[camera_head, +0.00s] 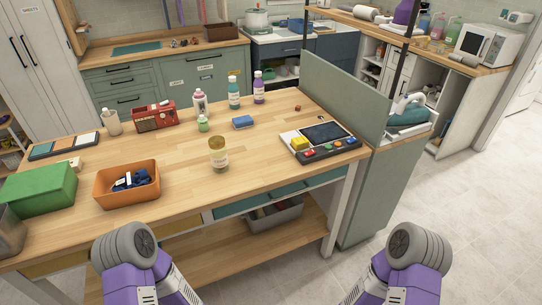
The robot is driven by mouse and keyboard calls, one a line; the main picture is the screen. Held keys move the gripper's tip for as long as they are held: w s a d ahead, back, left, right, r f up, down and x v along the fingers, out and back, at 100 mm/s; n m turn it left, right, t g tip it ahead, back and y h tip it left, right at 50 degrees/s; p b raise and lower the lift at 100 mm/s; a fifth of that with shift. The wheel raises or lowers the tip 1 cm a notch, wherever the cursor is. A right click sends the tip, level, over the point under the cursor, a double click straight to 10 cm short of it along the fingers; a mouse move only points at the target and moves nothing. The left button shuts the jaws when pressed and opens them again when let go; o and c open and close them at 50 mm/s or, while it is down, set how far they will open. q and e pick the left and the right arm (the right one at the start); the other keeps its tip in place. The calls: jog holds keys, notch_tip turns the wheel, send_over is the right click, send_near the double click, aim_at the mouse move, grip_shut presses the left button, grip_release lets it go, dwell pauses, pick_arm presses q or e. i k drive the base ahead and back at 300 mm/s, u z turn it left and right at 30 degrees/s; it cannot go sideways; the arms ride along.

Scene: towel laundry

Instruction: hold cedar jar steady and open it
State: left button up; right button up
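Nothing touches the jar. Only the purple and grey links of my two arms show, at the bottom of the view, in front of the table. Neither of my grippers is in view.
An orange bin (127,196) and a green box (40,192) stand left of the jar. A control panel device (320,140) lies to the right. Table around the jar is clear.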

aim_at(219, 158)
jog(key=z, duration=0.6)
jog(key=i, duration=0.75)
jog(key=u, duration=1.35)
